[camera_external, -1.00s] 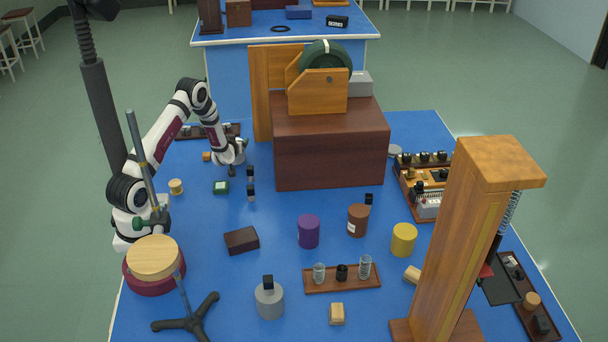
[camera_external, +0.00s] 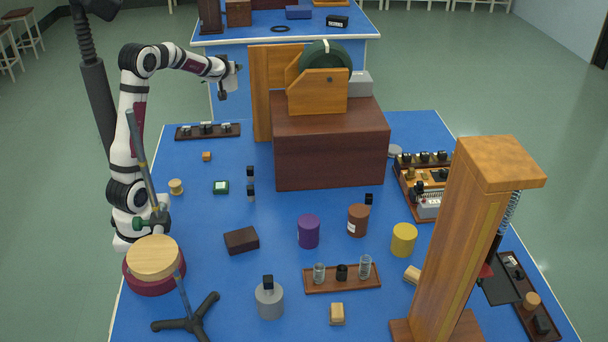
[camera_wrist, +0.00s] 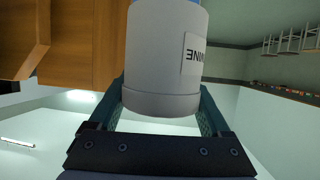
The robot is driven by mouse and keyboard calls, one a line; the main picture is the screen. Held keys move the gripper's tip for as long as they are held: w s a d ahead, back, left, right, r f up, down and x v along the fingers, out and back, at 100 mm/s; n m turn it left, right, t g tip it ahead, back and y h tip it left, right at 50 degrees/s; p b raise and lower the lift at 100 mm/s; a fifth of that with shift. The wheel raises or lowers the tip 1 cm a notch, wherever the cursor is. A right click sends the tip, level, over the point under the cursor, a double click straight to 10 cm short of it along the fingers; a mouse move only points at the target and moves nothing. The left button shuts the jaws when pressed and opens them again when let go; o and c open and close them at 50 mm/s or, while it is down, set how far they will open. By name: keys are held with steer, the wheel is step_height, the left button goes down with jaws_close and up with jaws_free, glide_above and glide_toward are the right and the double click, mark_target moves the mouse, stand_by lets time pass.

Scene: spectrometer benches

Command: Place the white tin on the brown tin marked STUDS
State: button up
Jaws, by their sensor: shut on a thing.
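My gripper (camera_external: 234,74) is raised high above the table at the back left, just left of an upright wooden board. It is shut on the white tin (camera_wrist: 165,50), which fills the upper middle of the wrist view between the two fingers. The tin's label is upside down in that view and ends in "NINE"; the rest is out of sight. The tin is small and hard to make out in the external view. A brown tin (camera_external: 358,221) stands upright on the blue table, right of the purple tin. It has a pale label too small to read.
A large dark wooden box (camera_external: 330,150) with a wheel in a wooden stand (camera_external: 318,92) rises between my gripper and the brown tin. A purple tin (camera_external: 308,232) and a yellow tin (camera_external: 403,240) flank the brown tin. A tall wooden post (camera_external: 455,250) stands front right.

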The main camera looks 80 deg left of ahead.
steer(key=r, duration=0.9)
steer(key=shift+w+d+r, duration=0.1)
steer(key=shift+w, duration=0.1)
steer(key=w+d+m+t+h, duration=0.1)
steer(key=w+d+m+t, duration=0.2)
steer(key=w+d, duration=0.65)
steer(key=w+d+m+t+h, duration=0.1)
steer(key=w+d+m+t, duration=0.15)
steer(key=w+d, duration=0.7)
steer(key=w+d+m+t+h, duration=0.2)
steer(key=w+d, duration=0.3)
steer(key=d, duration=0.6)
steer(key=w+d+m+t+h, duration=0.2)
steer(key=w+d, duration=0.3)
steer(key=d, duration=0.6)
steer(key=w+d+m+t+h, duration=0.1)
steer(key=w+d+m+h, duration=0.3)
steer(key=d, duration=0.7)
steer(key=n+y, duration=0.2)
glide_above(367, 207)
step_height(367, 207, down, 25)
steer(key=shift+m, duration=0.25)
steer(key=shift+f, duration=2.15)
steer(key=shift+f, duration=0.15)
